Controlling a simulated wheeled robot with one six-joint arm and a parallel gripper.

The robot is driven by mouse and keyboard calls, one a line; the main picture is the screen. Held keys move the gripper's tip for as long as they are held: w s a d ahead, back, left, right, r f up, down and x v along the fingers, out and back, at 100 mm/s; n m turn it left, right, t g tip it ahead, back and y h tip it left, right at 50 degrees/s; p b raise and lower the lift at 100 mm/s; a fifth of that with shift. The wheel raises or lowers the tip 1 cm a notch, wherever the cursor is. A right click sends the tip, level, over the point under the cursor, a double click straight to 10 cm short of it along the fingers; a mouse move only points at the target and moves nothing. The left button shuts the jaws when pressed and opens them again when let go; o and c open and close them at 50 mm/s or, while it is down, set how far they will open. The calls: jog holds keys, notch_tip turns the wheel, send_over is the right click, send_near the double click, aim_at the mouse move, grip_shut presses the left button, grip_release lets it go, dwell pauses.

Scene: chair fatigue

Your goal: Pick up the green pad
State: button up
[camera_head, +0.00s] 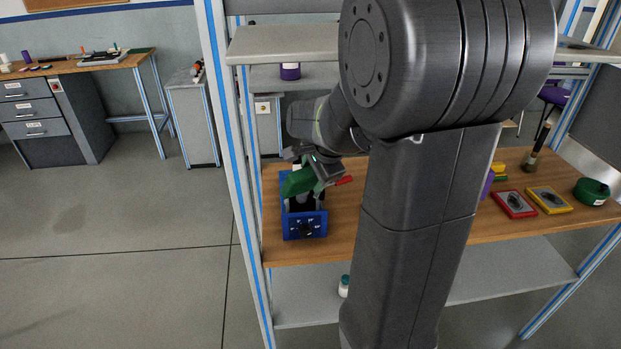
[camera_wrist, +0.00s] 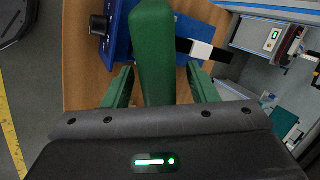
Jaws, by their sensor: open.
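A long green piece, which looks like the green pad (camera_wrist: 154,50), lies between the fingers of my gripper (camera_wrist: 160,72) in the wrist view. The fingers are open, one on each side of it, with visible gaps. In the head view the green pad (camera_head: 298,182) is over a blue device (camera_head: 305,225) at the left end of the wooden table. My gripper (camera_head: 318,170) is right at the pad there and hides part of it. The blue device (camera_wrist: 190,35) also shows beneath the pad in the wrist view.
The wooden table (camera_head: 340,220) has a red-framed plate (camera_head: 514,204), a yellow-framed plate (camera_head: 549,199) and a round green item (camera_head: 592,191) at the right. A blue and grey rack post (camera_head: 232,150) stands close left of the device. My arm hides the table's middle.

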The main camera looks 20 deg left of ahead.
jog(key=shift+f, duration=0.25)
dwell(0.3)
grip_shut()
